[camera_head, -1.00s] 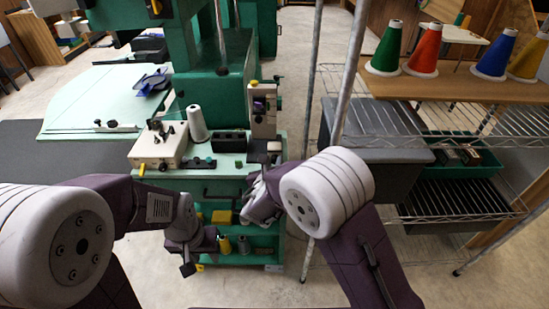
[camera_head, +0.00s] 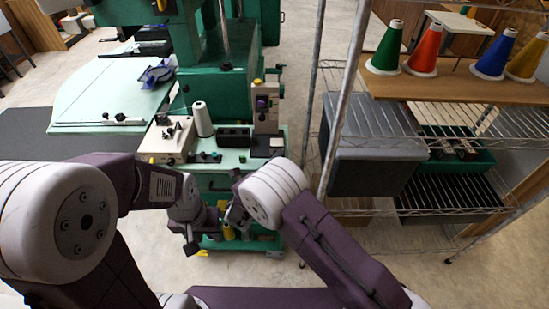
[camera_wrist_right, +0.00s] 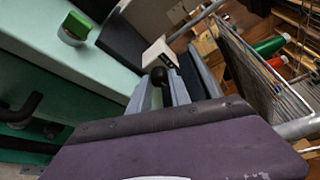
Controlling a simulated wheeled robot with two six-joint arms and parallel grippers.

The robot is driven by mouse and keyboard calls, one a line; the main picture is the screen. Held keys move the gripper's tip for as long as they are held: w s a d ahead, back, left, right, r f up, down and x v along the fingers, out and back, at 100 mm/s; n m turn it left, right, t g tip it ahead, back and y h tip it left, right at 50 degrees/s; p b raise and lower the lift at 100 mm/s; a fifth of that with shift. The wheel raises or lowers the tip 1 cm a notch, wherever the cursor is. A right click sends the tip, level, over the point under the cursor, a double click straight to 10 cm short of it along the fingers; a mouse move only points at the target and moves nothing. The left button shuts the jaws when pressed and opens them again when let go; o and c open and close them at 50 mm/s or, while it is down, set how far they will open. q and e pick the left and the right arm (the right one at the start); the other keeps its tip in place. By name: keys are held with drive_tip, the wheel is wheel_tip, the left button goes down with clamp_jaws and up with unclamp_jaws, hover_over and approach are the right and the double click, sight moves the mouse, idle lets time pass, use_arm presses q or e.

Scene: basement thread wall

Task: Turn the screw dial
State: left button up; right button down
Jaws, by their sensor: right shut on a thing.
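The green machine's pale control table (camera_head: 232,160) carries a cream box with dials (camera_head: 167,140) and an upright cream unit (camera_head: 266,108) with a yellow top knob. Which part is the screw dial is not clear. My right gripper (camera_wrist_right: 165,85) has a round black knob (camera_wrist_right: 158,77) between its fingers, close to the table edge; in the head view my right wrist hides most of it. A green knob (camera_wrist_right: 75,30) stands on the table, left of the fingers. My left gripper (camera_head: 191,245) points down before the machine, its fingers unclear.
A wire shelf rack (camera_head: 470,125) stands to the right, with a grey bin (camera_head: 370,160) and thread cones on its wooden board (camera_head: 460,85). Its metal post (camera_head: 345,95) rises close to my right arm. A white cone (camera_head: 202,119) stands on the machine table.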

drive_tip(key=shift+n, duration=0.3)
idle(0.4)
drive_tip(key=c, duration=1.2)
unclamp_jaws()
drive_tip(key=shift+f, duration=0.15)
